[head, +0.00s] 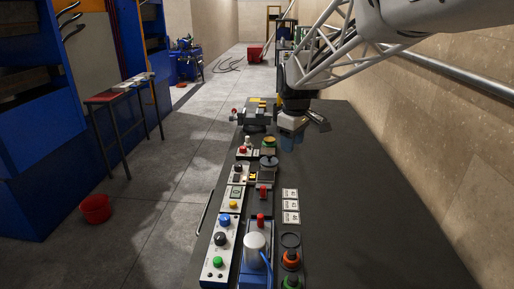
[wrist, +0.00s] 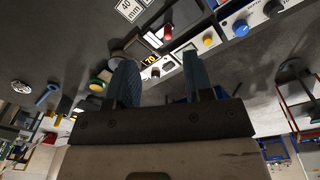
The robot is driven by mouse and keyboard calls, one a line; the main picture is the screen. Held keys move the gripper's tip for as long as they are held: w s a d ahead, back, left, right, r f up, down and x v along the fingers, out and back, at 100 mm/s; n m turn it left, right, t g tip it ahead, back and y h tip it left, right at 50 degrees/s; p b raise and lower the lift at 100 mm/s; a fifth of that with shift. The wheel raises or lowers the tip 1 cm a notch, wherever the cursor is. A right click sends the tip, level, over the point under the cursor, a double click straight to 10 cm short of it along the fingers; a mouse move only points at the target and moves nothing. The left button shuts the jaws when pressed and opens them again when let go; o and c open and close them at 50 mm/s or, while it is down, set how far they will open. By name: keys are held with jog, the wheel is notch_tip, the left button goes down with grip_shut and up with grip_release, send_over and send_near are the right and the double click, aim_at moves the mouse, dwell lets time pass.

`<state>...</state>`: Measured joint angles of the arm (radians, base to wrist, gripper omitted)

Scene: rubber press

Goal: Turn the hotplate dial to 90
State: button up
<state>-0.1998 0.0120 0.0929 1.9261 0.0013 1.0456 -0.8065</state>
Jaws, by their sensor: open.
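The hotplate (head: 268,164) appears to be the unit with a round grey top, in the row of devices along the table's left side in the head view. Its white front panel (head: 237,176) carries a dark dial (head: 238,167) and a small yellow display (head: 252,176). In the wrist view a yellow display (wrist: 150,60) reads 70, and a small dark dial (wrist: 155,73) seems to show beside it, partly unclear. My gripper (head: 288,141) is above the table, beyond and right of the hotplate. Its two blue fingers (wrist: 158,78) are apart, with nothing held between them.
A red button unit (head: 262,191), a yellow button (head: 233,204) and a large black knob (head: 221,239) stand nearer along the row. A silver cylinder (head: 255,247) stands at the front. White cards (head: 290,205) lie right of the row. The table's right side is clear.

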jog(key=w+a+f+n, duration=0.2)
jog(key=w+a+f, duration=0.1)
jog(key=w+a, duration=0.25)
jog(key=w+a+f+n, duration=0.2)
jog(key=w+a+f, duration=0.15)
jog(key=w, duration=0.35)
jog(key=n+g, duration=0.1)
jog(key=n, duration=0.4)
send_over(239, 165)
jog(key=f, duration=0.8)
jog(key=shift+w+a, duration=0.1)
jog(key=shift+w, duration=0.15)
jog(key=shift+a+f, duration=0.1)
jog(key=shift+f, duration=0.05)
jog(key=shift+f, duration=0.1)
jog(key=shift+s+f, duration=0.2)
jog(key=shift+f, duration=3.6)
jog(key=c, duration=0.6)
